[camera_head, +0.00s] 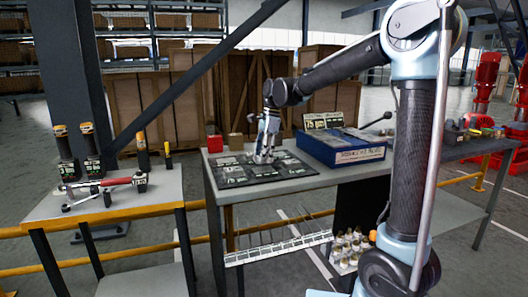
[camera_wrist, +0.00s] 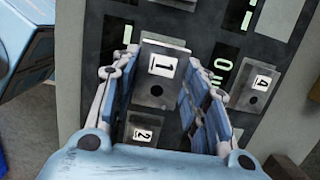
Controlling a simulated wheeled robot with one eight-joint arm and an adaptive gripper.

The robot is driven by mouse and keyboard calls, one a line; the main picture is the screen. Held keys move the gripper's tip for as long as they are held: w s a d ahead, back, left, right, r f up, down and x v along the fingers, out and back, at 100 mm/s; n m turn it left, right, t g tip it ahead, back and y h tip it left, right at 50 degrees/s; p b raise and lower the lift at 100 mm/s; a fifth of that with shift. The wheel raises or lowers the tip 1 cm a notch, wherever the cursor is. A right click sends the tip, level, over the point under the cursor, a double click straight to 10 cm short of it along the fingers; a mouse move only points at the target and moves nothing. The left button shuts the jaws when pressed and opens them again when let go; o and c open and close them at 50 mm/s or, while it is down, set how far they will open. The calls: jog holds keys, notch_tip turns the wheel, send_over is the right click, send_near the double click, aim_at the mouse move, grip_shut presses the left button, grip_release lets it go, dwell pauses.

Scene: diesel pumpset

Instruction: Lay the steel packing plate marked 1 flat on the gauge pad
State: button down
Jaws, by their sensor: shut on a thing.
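The steel packing plate marked 1 (camera_wrist: 156,92) is a grey plate with a white label and a small dark hole; it sits between the fingers of my gripper (camera_wrist: 158,72), which is shut on it. In the head view my gripper (camera_head: 264,158) points down low over the dark mat (camera_head: 288,176) on the table. Plates marked 2 (camera_wrist: 143,133) and 4 (camera_wrist: 258,86) lie on the mat below and to the right in the wrist view. I cannot tell which surface is the gauge pad, or whether plate 1 touches the mat.
A blue case (camera_head: 350,154) stands just right of the mat. A separate bench (camera_head: 150,195) at left holds tools. The grey table top (camera_head: 220,195) is clear at its front left.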

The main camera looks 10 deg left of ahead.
jog(key=shift+x, duration=1.1)
jog(key=shift+d+f, duration=0.2)
jog(key=shift+f, duration=0.4)
dwell(0.5)
jog(key=c, duration=0.8)
grip_release()
jog(key=shift+c, duration=0.2)
jog(key=v, duration=1.1)
jog(key=shift+w+d+r, duration=0.1)
jog(key=shift+w+r, duration=0.05)
jog(key=shift+r, duration=0.2)
jog(key=a+v, duration=0.1)
jog(key=v, duration=0.5)
jog(key=shift+s, duration=0.3)
